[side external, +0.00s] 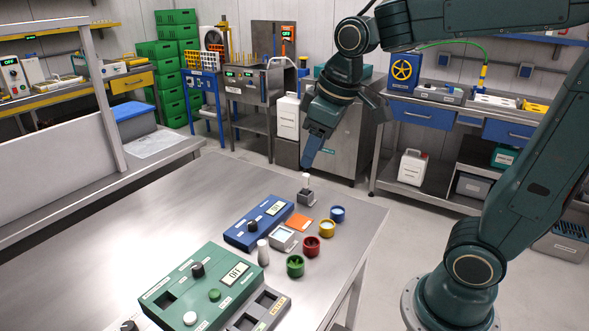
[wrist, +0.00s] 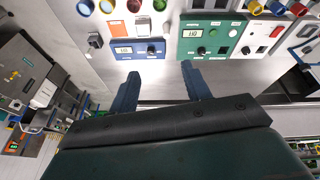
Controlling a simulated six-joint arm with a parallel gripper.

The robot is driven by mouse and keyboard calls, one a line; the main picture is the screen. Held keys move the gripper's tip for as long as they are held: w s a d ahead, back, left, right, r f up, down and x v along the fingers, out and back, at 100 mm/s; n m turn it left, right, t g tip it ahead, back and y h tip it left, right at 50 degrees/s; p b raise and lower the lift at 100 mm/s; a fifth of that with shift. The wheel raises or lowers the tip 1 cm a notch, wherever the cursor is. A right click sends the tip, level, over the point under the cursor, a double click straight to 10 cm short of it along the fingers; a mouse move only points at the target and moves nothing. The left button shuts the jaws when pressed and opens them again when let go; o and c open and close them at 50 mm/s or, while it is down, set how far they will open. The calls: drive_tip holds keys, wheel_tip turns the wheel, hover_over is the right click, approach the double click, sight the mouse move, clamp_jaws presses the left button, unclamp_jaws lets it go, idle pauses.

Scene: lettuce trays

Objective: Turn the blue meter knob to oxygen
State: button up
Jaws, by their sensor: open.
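The blue meter (side external: 240,236) lies on the steel table, with a black knob (side external: 252,226) beside a small pale display (side external: 271,208). In the wrist view the blue meter (wrist: 125,57) is upside down near the top, with its knob (wrist: 151,49) beside the display. The labels around the knob, including any oxygen mark, are too small to read. My gripper (side external: 309,164) is above the table, up and to the right of the blue meter in the side view, apart from it. In the wrist view my gripper (wrist: 158,71) is open and empty, its two blue fingers spread.
A larger green meter (side external: 215,269) with its own black knob stands near the blue one. Close by are a white bottle (side external: 263,253), a small grey holder (side external: 305,197), an orange card (side external: 299,222) and several coloured cups (side external: 311,246). The table's left part is clear.

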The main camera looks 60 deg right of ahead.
drive_tip(key=w+d+f+n+g, duration=0.2)
drive_tip(key=w+f, duration=0.3)
drive_tip(key=w, duration=0.7)
drive_tip(key=n+g, duration=0.2)
hover_over(252, 222)
wheel_tip(252, 222, down, 11)
drive_tip(key=shift+s+a, duration=0.15)
drive_tip(key=shift+a, duration=0.2)
drive_tip(key=shift+f, duration=0.2)
drive_tip(key=f, duration=1.3)
drive_tip(key=shift+d+f, duration=0.25)
drive_tip(key=c, duration=1)
